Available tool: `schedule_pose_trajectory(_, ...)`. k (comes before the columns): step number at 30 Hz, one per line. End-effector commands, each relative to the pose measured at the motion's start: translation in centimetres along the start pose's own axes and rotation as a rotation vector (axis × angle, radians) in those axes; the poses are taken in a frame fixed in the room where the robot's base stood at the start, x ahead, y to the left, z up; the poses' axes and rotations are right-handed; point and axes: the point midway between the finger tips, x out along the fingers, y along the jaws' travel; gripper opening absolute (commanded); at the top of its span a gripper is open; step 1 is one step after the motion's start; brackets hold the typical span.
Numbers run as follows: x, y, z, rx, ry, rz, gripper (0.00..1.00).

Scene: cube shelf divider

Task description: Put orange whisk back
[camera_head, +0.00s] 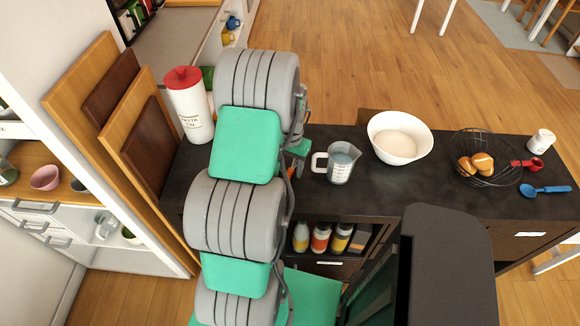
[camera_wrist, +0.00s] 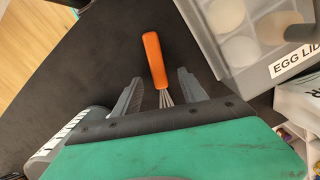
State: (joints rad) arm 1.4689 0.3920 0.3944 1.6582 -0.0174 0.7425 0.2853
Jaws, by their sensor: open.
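The orange whisk (camera_wrist: 154,60) shows in the wrist view over the dark countertop, its handle pointing away from me. Its metal wires run back between the fingers and partly under the green body of my gripper (camera_wrist: 160,74). My gripper is open, with one grey finger on each side of the whisk; I cannot tell whether either touches it.
A grey egg container (camera_wrist: 240,50) with an "EGG LID" label is close on the right.

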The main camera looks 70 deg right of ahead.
Motion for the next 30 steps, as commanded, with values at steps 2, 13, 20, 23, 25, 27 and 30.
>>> schedule_pose_trajectory(2, 0.0, 0.0, 0.0, 0.0, 0.0, 0.0, 0.5)
schedule_pose_trajectory(13, -1.8, 0.0, 0.0, 0.0, 0.0, 0.0, 0.5)
schedule_pose_trajectory(20, -3.4, 0.0, 0.0, 0.0, 0.0, 0.0, 0.5)
schedule_pose_trajectory(23, -4.1, 0.0, 0.0, 0.0, 0.001, 0.0, 0.5)
schedule_pose_trajectory(25, -4.6, 0.0, 0.0, 0.0, 0.001, 0.0, 0.5)
schedule_pose_trajectory(27, -5.1, 0.0, 0.0, 0.0, 0.001, 0.0, 0.5)
schedule_pose_trajectory(30, -5.8, 0.0, 0.0, 0.0, 0.0, 0.0, 0.5)
